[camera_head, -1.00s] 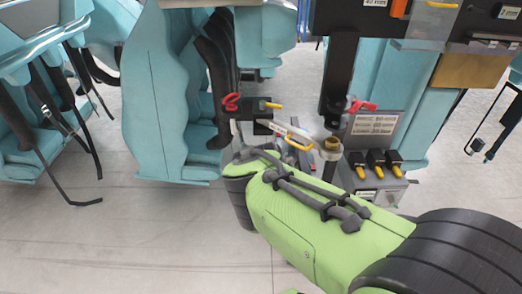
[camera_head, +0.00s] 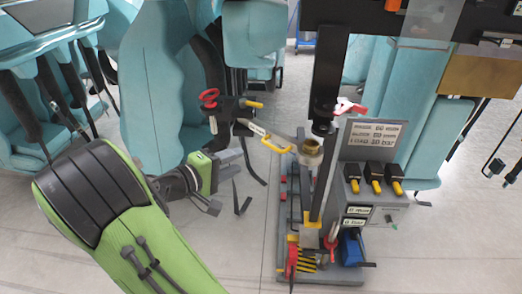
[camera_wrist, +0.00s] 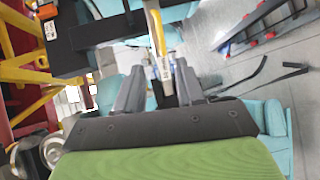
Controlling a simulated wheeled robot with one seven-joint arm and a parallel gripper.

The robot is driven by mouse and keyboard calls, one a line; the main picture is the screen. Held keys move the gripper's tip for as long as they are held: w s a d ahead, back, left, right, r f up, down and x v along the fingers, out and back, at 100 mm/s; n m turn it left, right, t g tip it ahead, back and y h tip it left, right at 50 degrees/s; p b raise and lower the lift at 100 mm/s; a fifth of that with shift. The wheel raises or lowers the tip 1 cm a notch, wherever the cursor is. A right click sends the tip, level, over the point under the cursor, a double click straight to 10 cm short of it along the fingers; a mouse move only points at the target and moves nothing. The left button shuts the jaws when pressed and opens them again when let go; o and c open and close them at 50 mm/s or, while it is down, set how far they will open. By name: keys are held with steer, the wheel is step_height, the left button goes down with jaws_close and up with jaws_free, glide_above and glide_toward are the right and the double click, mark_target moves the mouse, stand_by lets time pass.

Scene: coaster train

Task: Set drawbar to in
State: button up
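A grey bar with a small white label (camera_head: 257,129) and a yellow loop handle (camera_head: 277,145) runs from a black bracket (camera_head: 234,111) to a brass-coloured collar (camera_head: 312,149); it looks like the drawbar, but I cannot read its label. In the wrist view the labelled bar (camera_wrist: 165,68) shows beyond and between my fingers. My gripper (camera_head: 238,163) is left of and below the bar in the head view. In the wrist view my gripper (camera_wrist: 158,82) has its fingers apart, with nothing clearly held. Whether the bar is in or out is not clear.
A grey control box (camera_head: 374,195) with black-and-yellow switches stands right of the bar, on a base with a red lever (camera_head: 331,238) and a blue block (camera_head: 351,247). A black post (camera_head: 327,85) rises behind. Teal seats (camera_head: 155,90) stand at left. Floor is clear in front.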

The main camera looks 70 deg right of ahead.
mark_target(271, 147)
steer(key=b+x, duration=0.1)
steer(key=x, duration=1.2)
steer(key=shift+s+d+b, duration=0.1)
steer(key=shift+d+b, duration=0.05)
steer(key=shift+b, duration=0.2)
jaws_close()
